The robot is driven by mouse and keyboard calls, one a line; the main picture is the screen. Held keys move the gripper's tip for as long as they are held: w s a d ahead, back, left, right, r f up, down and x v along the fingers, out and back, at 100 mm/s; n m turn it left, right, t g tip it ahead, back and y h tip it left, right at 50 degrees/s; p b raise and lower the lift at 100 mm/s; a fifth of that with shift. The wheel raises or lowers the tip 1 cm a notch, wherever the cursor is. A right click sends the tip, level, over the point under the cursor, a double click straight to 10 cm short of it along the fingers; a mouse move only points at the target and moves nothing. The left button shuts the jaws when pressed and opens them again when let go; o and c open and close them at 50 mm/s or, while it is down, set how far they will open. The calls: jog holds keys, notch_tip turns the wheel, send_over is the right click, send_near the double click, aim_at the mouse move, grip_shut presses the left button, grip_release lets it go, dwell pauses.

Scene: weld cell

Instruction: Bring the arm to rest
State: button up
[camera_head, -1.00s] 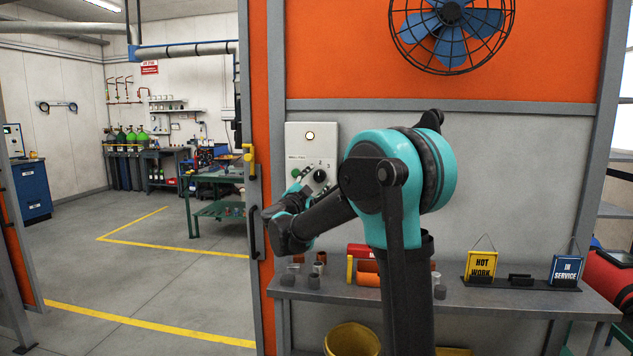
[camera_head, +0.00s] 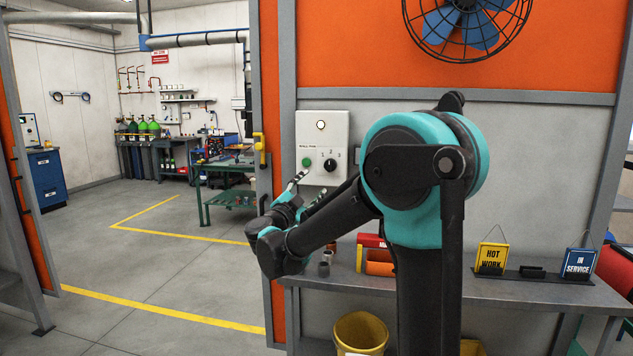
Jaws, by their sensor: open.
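My arm is bent in front of the orange and grey wall, with its elbow high and its forearm reaching down to the left. My gripper (camera_head: 314,183) is at the end of it, left of the elbow. Its slim fingers are apart and point up toward the lower part of a pale control box (camera_head: 341,127). I see nothing held between them. The fingers look close to the box, but I cannot tell whether they touch it. The box carries a round lamp (camera_head: 320,125), a green button (camera_head: 306,162) and a black knob (camera_head: 331,166).
A grey shelf (camera_head: 520,288) below holds a red and orange item (camera_head: 378,262), a HOT WORK sign (camera_head: 491,258) and an IN SERVICE sign (camera_head: 578,262). A yellow bucket (camera_head: 360,334) is underneath. The doorway and floor (camera_head: 180,262) at left are clear.

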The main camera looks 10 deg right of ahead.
jog(key=shift+s+a+f, duration=0.1)
jog(key=shift+s+a, duration=0.05)
jog(key=shift+s, duration=0.05)
jog(key=s+a+f+n+g+y, duration=0.1)
jog(key=s+f+n+g+y, duration=0.1)
jog(key=s+f+n+y, duration=0.5)
jog(key=s+a+f+n+g+y, duration=0.1)
jog(key=s+f+n+g+y, duration=0.1)
jog(key=f+n+y, duration=0.8)
jog(key=s+d+f+g+h, duration=0.2)
jog(key=s+d+f+g, duration=0.2)
jog(key=s+f, duration=0.6)
jog(key=s+d+f+g+h, duration=0.3)
jog(key=s+d+f+g, duration=0.2)
jog(key=s+d+f, duration=0.4)
jog(key=s+f, duration=0.1)
jog(key=s, duration=0.3)
jog(key=shift+m, duration=0.3)
